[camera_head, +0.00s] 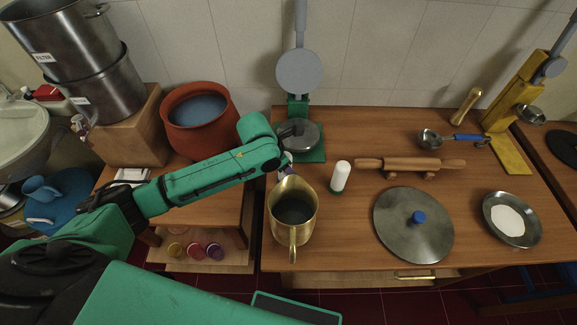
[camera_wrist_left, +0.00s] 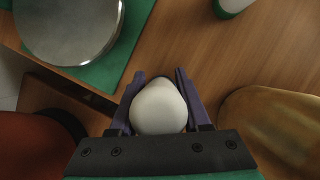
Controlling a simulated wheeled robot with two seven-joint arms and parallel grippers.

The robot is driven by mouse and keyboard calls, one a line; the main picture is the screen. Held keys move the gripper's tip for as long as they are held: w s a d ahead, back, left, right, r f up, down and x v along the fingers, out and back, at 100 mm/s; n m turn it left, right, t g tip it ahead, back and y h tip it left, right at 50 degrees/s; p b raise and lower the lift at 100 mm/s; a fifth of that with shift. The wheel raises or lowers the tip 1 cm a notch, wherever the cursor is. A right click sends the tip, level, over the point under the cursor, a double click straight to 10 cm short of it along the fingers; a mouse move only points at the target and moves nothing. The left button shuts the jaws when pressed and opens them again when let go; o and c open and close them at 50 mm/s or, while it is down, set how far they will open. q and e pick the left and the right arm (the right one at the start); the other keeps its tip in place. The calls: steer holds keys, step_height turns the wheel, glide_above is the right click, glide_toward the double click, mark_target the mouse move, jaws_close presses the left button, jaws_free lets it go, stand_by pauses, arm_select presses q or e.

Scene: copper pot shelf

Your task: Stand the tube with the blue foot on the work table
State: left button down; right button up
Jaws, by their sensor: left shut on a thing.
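My left gripper (camera_wrist_left: 160,104) is shut on a white round-topped tube (camera_wrist_left: 158,108), seen from above between the purple fingers in the left wrist view. Another white tube with a green foot (camera_head: 340,177) stands upright on the table to the right. My right gripper is not in view.
A brass jug (camera_head: 293,212) stands close to the held tube. A rolling pin (camera_head: 410,164), a lid with a blue knob (camera_head: 410,240) and a bowl (camera_head: 511,220) lie right. A terracotta pot (camera_head: 200,122) stands left.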

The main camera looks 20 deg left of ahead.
arm_select(q)
steer(key=shift+w, duration=0.1)
steer(key=shift+c, duration=1.8)
jaws_free()
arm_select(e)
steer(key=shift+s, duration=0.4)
arm_select(q)
steer(key=v, duration=1.2)
steer(key=shift+b, duration=0.3)
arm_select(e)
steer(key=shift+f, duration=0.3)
